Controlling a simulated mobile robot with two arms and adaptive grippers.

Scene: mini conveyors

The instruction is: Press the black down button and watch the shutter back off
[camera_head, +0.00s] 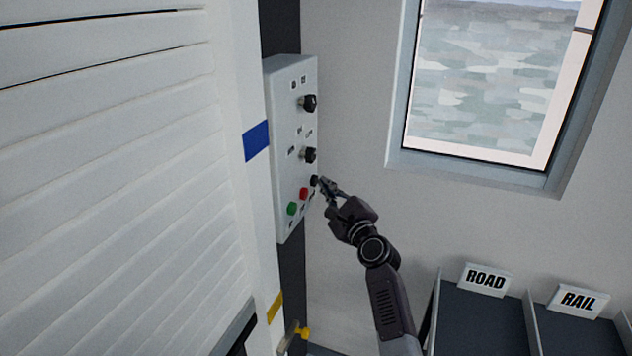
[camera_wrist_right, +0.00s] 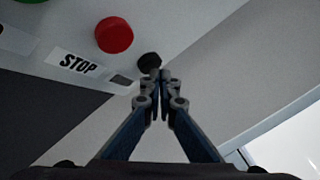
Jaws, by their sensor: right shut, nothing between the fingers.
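The black down button (camera_head: 315,180) is the rightmost of the lower row on the grey control box (camera_head: 289,228). It also shows in the right wrist view (camera_wrist_right: 149,61), just beyond my fingertips. My right gripper (camera_head: 322,182) is shut and empty, its tips at the black button; in the right wrist view the fingertips (camera_wrist_right: 159,76) overlap its lower edge. I cannot tell whether they touch it or whether it is pressed in. The white slatted shutter (camera_head: 110,160) fills the left of the head view; its bottom edge shows low down. My left gripper is not in view.
A red button (camera_head: 304,193), labelled STOP in the wrist view, and a green button (camera_head: 292,208) sit beside the black one. Two black knobs (camera_head: 308,103) (camera_head: 309,155) are above. A window is at upper right. Bins signed ROAD (camera_head: 486,280) and RAIL (camera_head: 578,301) stand lower right.

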